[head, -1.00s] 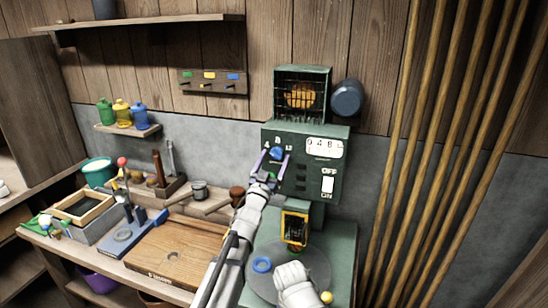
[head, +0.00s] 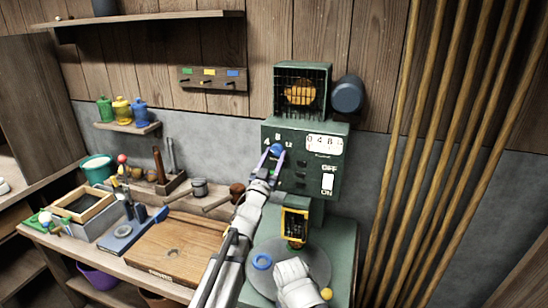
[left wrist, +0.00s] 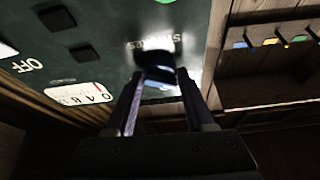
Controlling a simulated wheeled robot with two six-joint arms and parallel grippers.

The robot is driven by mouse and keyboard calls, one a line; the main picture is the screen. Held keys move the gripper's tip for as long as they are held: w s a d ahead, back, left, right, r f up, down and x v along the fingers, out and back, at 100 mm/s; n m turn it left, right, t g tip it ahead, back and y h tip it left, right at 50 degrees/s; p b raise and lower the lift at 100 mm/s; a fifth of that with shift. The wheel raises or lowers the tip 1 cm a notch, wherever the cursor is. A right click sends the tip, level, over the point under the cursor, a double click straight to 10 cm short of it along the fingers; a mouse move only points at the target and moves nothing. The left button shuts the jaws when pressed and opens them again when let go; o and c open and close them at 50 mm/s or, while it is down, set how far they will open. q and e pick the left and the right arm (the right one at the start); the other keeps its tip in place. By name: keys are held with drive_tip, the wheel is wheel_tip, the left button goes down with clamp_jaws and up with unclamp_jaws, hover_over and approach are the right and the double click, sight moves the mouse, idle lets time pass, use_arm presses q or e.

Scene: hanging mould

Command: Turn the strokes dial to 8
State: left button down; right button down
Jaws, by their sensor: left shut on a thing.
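The blue strokes dial (head: 277,150) sits at the upper left of the dark green machine panel (head: 300,180). Small numbers stand around it; a 12 seems to be at its right. Which number it points to is not clear. My left gripper (head: 271,160) reaches up from below and is shut on the dial. In the left wrist view the dial (left wrist: 156,68) is dark and shaded between the two fingertips (left wrist: 158,84), with the strokes lettering beside it.
Below are a round plate (head: 312,263) and a blue ring (head: 262,261). The bench on the left is crowded.

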use_arm(q)
drive_tip(key=shift+m, duration=0.5)
drive_tip(key=m+h, duration=0.1)
drive_tip(key=m, duration=0.1)
drive_tip(key=shift+w+a+r+m+g+h+p, duration=0.1)
drive_tip(key=shift+m+g+h+p, duration=0.2)
drive_tip(key=shift+m+g+h, duration=0.1)
drive_tip(key=m+g+h+p, duration=0.1)
drive_tip(key=m, duration=0.3)
drive_tip(key=shift+a+r, duration=0.1)
drive_tip(key=m+g+h+p, duration=0.1)
drive_tip(key=m, duration=0.1)
drive_tip(key=m+g+p, duration=0.1)
drive_tip(key=m, duration=0.2)
drive_tip(key=shift+a+r+h, duration=0.1)
drive_tip(key=shift+r+h, duration=0.05)
drive_tip(key=shift+h, duration=0.25)
drive_tip(key=shift+m+g+p, duration=0.7)
drive_tip(key=shift+m+p, duration=0.05)
drive_tip(key=shift+m, duration=0.95)
drive_tip(key=shift+c, duration=1.3)
unclamp_jaws()
